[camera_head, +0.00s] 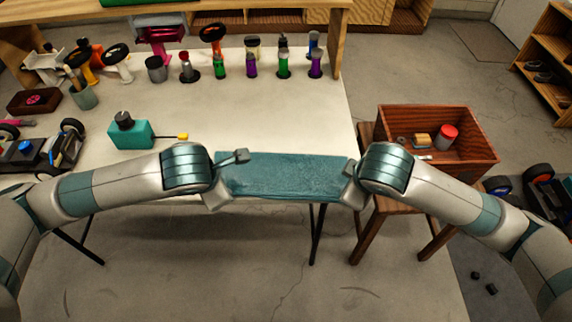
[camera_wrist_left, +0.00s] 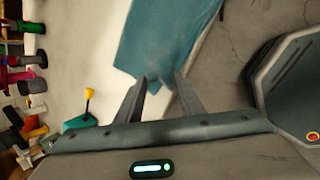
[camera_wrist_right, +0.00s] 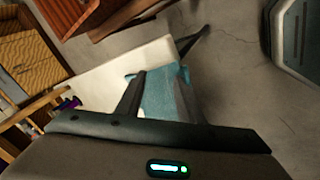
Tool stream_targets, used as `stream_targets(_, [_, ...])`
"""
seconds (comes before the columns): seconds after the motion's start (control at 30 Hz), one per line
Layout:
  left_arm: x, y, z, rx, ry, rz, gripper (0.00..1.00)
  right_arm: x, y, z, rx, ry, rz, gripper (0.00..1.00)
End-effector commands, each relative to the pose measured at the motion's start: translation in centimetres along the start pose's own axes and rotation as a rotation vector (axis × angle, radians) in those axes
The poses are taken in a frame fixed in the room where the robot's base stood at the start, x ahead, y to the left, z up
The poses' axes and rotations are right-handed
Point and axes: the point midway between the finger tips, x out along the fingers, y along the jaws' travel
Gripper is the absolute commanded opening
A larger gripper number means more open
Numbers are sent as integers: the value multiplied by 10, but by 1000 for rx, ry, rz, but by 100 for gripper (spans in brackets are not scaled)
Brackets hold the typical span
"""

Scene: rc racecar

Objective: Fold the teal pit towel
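The teal pit towel (camera_head: 285,177) lies flat along the front edge of the pale table, as a wide strip between my two grippers. My left gripper (camera_head: 228,178) is at the towel's left end with its fingers apart. My right gripper (camera_head: 348,183) is at the towel's right end, fingers also apart. In the right wrist view the towel (camera_wrist_right: 160,95) shows between the open fingers (camera_wrist_right: 162,73). I cannot tell whether any fingertip touches the cloth.
Several bottles and tools line the table's back. A wooden box (camera_head: 470,148) of parts sits on a stool at right. The table (camera_head: 290,115) behind the towel is clear.

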Motion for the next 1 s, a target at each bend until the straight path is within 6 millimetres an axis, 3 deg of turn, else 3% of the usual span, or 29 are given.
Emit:
stream_targets(0.27, [-6,2,2,1,-3,-1,34,-6,2,-2,0,3,1,34])
stream_targets(1.0, [-83,20,14,1,-4,-1,34,-83,22,-14,-2,4,3,34])
